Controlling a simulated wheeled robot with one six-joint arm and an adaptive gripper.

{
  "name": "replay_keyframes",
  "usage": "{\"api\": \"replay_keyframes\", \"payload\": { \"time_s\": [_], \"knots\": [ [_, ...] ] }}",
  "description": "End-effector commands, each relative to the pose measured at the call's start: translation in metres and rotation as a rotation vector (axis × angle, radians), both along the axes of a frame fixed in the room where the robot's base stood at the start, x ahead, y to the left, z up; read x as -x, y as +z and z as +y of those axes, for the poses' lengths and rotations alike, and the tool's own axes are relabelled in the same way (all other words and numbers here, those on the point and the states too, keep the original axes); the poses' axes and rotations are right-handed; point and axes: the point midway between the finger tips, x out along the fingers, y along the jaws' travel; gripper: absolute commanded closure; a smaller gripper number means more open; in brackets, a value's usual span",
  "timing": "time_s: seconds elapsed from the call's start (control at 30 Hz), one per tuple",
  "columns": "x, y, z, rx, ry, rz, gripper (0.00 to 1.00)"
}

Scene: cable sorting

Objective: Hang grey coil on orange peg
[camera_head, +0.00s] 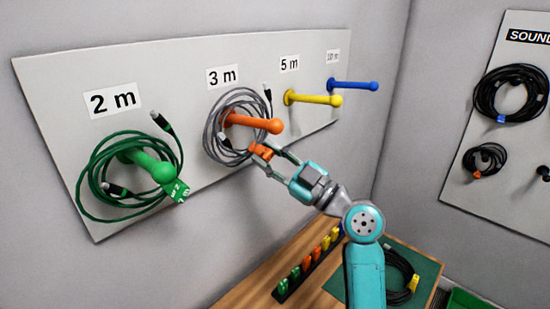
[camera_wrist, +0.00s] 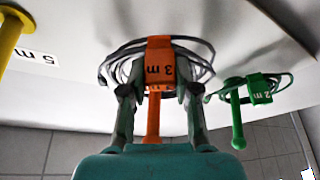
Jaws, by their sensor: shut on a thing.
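The grey coil (camera_head: 208,137) is around the orange peg (camera_head: 255,122) on the wall board, under the 3 m label. The peg passes through the coil's loop, and its ball end sticks out in front. An orange tag is on the coil. My gripper (camera_head: 262,155) is shut on this orange tag (camera_wrist: 160,66), just below the peg in the head view. In the wrist view the grey coil (camera_wrist: 205,62) lies behind the tag, close to the board, and the orange peg (camera_wrist: 153,118) shows between my fingers. Whether the coil's weight rests on the peg cannot be told.
A green coil (camera_head: 82,190) hangs on the green peg (camera_head: 150,166) at left. The yellow peg (camera_head: 315,100) and blue peg (camera_head: 352,85) are bare. Below, a wooden table (camera_head: 245,295) holds a rack of coloured tags (camera_head: 308,268) and a black coil (camera_head: 402,270).

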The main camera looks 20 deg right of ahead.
Motion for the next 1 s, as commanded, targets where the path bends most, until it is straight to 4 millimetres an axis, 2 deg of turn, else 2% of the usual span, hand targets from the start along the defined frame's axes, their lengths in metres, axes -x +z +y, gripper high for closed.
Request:
{"api": "replay_keyframes", "payload": {
  "time_s": [0.4,1.0],
  "knots": [
    [-0.004,-0.021,0.001,0.000,0.000,0.001,1.00],
    [-0.005,-0.025,0.002,0.001,0.000,0.003,1.00]
  ]
}}
